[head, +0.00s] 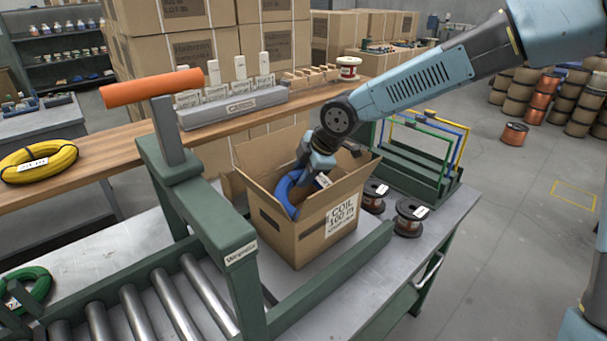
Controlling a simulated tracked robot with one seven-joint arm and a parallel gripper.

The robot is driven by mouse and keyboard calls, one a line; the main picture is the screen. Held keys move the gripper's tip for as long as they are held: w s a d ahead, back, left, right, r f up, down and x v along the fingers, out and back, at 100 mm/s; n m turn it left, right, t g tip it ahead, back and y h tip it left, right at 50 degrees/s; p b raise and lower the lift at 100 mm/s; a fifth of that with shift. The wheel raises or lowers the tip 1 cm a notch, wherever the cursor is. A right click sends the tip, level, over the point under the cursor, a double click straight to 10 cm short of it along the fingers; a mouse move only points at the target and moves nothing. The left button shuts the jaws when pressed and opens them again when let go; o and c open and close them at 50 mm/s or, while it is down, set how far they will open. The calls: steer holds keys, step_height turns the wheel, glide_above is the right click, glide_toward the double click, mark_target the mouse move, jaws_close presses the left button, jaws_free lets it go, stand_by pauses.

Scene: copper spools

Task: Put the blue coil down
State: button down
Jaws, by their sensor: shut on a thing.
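The blue coil (284,191) is inside an open cardboard box (296,238), near the box's left inner side. It looks tilted, and its lower part is hidden by the box's front wall. The box stands on the grey metal bench and bears a label reading "COIL 100 m". My gripper (305,180) reaches down into the box from the upper right and is shut on the coil. The fingertips are mostly hidden by the box and the coil. I cannot tell whether the coil touches the box floor.
Box flaps stand open around my gripper. Two dark spools (410,217) and a green rack with coloured frames (424,150) are right of the box. A green post with an orange handle (150,87) and rollers (176,308) are left. A yellow coil (38,160) lies on the wooden shelf.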

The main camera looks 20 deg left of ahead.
steer(key=shift+f, duration=0.7)
steer(key=c, duration=1)
jaws_free()
steer(key=shift+r, duration=0.1)
steer(key=shift+r, duration=0.3)
steer(key=shift+v, duration=6.2)
